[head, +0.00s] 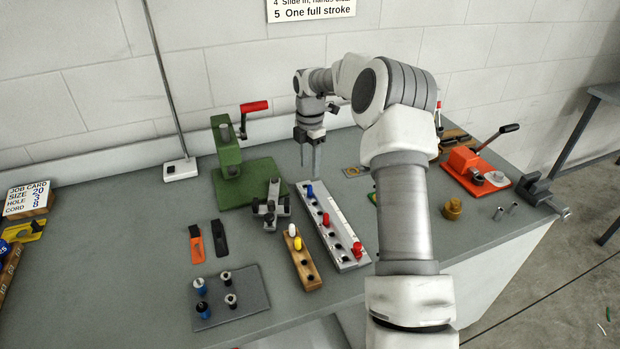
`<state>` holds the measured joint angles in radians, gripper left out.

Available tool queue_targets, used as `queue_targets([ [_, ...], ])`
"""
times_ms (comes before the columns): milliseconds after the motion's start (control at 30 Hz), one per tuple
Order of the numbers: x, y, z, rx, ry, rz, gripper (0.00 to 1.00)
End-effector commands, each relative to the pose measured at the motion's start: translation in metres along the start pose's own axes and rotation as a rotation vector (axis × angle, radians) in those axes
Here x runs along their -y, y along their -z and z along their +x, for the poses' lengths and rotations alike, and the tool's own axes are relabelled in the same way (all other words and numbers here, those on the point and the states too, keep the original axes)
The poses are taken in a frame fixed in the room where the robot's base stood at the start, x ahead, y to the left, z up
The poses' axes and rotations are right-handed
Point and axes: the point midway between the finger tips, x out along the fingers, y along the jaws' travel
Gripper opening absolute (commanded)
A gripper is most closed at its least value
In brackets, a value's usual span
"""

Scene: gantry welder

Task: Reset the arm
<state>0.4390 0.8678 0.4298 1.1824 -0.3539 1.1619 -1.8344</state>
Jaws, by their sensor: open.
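My gripper (309,162) hangs over the back of the grey bench, pointing down, with its two thin fingers apart and nothing between them. It is right of the green hand press (232,172) and beyond the far end of the white block rack (330,225). My arm reaches up from the lower right, bends at the top and comes down to the gripper. The arm hides part of the bench behind it. Whether the fingertips touch anything cannot be told from this view.
A wooden rack (302,262), a grey plate (231,297) with several pegs, and orange (196,243) and black (219,238) tools lie in front. A red lever tool (475,172), a brass piece (452,208) and a vise (541,195) stand right. The bench left of the press is mostly clear.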

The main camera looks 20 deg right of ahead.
Motion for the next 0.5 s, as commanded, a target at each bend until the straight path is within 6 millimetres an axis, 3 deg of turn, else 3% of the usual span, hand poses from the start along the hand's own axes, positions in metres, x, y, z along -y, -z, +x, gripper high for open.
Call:
queue_targets([
  [33,-0.001,0.0,-0.016,0.002,-0.004,0.0,0.53],
  [200,-0.001,0.0,-0.055,0.001,-0.003,0.0,0.53],
  [500,0.0,0.0,-0.093,0.0,0.0,-0.001,0.53],
])
